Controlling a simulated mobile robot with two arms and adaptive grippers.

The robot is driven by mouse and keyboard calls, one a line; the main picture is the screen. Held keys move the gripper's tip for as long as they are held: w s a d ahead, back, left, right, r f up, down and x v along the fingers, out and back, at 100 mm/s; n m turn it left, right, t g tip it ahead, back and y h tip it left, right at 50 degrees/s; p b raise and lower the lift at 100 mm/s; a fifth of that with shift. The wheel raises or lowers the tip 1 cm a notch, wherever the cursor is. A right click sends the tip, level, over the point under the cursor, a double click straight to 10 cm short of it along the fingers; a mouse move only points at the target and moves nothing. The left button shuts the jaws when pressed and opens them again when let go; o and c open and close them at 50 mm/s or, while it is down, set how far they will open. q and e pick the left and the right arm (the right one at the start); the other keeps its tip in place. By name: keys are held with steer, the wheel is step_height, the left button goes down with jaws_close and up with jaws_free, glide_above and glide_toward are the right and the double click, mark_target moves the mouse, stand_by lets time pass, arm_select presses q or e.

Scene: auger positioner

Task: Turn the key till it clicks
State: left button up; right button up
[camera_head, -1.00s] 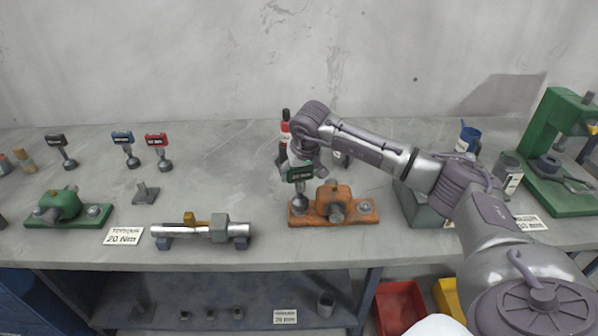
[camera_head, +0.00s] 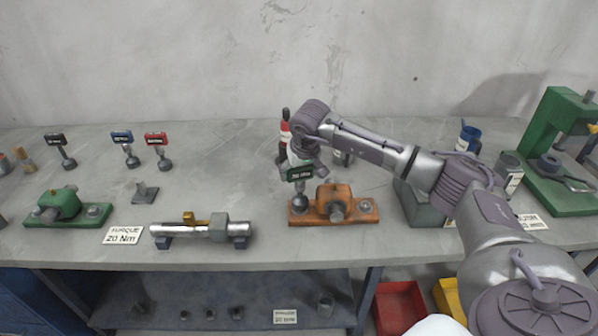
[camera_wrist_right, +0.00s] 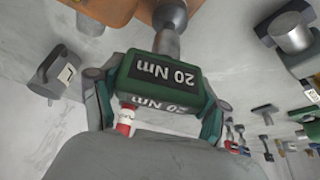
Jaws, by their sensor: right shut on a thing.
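The key is a torque key with a green head (camera_head: 299,174) marked "20 Nm", plain to read in the wrist view (camera_wrist_right: 168,78). Its shaft runs down to the left bolt of the orange bearing block (camera_head: 336,198) on the table and looks upright in the head view. My right gripper (camera_head: 303,160) is shut on the green head from above, with one finger on each side of it in the wrist view (camera_wrist_right: 158,100). The socket's fit on the bolt is too small to tell. My left gripper is not in view.
Black, blue (camera_head: 122,137) and red (camera_head: 156,139) keys stand further left. A green bearing block (camera_head: 67,206), a steel shaft on supports (camera_head: 202,230) and a "20 Nm" sign (camera_head: 123,236) lie near the front edge.

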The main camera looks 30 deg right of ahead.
steer(key=shift+f+b, duration=0.7)
steer(key=shift+f, duration=0.05)
stand_by(0.8)
steer(key=o, duration=0.5)
steer(key=c, duration=0.9)
